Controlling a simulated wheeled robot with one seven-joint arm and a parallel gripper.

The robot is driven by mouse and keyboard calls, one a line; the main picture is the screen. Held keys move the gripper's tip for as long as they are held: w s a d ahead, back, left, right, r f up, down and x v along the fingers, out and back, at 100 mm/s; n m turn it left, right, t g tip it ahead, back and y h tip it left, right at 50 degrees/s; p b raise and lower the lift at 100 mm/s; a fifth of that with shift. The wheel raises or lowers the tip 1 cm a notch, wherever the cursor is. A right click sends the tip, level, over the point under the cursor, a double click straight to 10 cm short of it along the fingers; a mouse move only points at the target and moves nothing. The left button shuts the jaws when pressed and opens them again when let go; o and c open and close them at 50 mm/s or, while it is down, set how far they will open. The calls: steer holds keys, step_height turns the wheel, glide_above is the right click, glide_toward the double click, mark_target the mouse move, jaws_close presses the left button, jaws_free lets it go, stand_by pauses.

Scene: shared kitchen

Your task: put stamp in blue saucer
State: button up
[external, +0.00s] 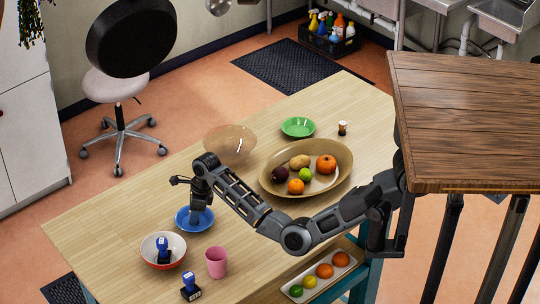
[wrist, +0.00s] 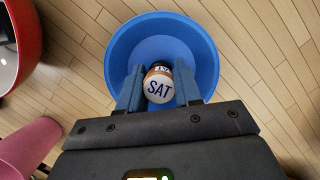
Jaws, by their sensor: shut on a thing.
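A blue saucer (external: 183,226) sits on the wooden table. It also shows in the wrist view (wrist: 125,50) directly beyond my fingers. My gripper (wrist: 158,80) points down over the saucer and is shut on a stamp (wrist: 160,91) with a round white top marked "SAT". The stamp is over the inside of the saucer; I cannot tell whether its base touches the bottom. In the external view my gripper (external: 198,212) hides most of this stamp.
A large fruit bowl (external: 325,182), a clear bowl (external: 230,140) and a green plate (external: 298,127) are farther back.

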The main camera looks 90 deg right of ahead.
steer(key=shift+f, duration=0.15)
steer(key=o, duration=1.1)
steer(key=shift+c, duration=0.2)
steer(key=v, duration=1.2)
steer(key=shift+d, duration=0.1)
